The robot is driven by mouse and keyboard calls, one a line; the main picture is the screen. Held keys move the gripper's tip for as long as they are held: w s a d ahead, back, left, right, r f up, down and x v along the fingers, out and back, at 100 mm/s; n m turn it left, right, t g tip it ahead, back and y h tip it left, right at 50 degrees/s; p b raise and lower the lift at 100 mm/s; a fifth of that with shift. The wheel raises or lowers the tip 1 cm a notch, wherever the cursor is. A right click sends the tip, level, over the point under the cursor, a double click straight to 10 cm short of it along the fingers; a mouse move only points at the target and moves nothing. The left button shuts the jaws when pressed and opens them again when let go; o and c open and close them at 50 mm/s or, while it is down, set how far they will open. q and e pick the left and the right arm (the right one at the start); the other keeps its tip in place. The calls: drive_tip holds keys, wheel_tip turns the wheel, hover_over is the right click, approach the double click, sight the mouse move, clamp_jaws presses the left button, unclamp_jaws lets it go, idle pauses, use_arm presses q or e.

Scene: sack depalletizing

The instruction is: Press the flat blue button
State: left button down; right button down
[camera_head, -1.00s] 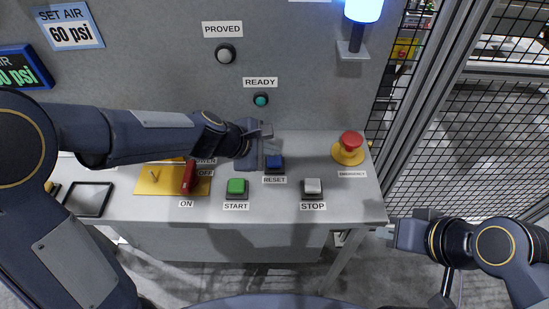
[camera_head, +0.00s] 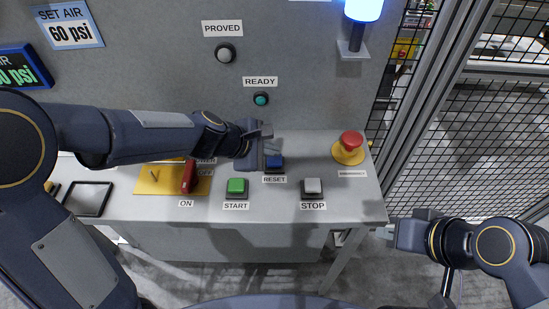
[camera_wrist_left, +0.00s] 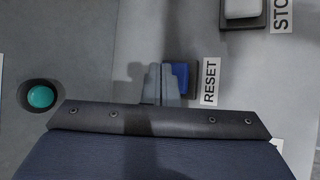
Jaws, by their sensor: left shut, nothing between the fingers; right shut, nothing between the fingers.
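The flat blue button (camera_head: 275,163) labelled RESET sits on the sloped grey panel, between the green START button and the red mushroom button. It also shows in the left wrist view (camera_wrist_left: 182,77), partly covered by my fingers. My left gripper (camera_head: 265,152) is shut and empty, with its fingertips right beside the blue button on its left. In the left wrist view the closed fingers (camera_wrist_left: 161,83) overlap the button's edge; I cannot tell whether they touch it. My right gripper (camera_head: 394,232) is shut and empty, off the panel's right front corner.
A green START button (camera_head: 236,187) and a white STOP button (camera_head: 312,186) lie nearer the front edge. A red emergency button (camera_head: 351,143) stands at right. A red switch handle (camera_head: 188,177) on a yellow plate is at left. A teal READY lamp (camera_head: 261,100) is on the wall behind.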

sight(270, 161)
use_arm(q)
drive_tip(key=shift+f, duration=0.35)
drive_tip(key=shift+f+b, duration=0.55)
drive_tip(key=shift+b, duration=0.15)
idle(0.4)
drive_tip(key=shift+r, duration=0.1)
drive_tip(key=shift+r+p, duration=0.9)
drive_tip(key=shift+p, duration=0.1)
wheel_tip(270, 161, up, 5)
drive_tip(key=p, duration=0.5)
drive_tip(key=shift+r, duration=0.1)
drive_tip(key=shift+a, duration=0.1)
idle(0.4)
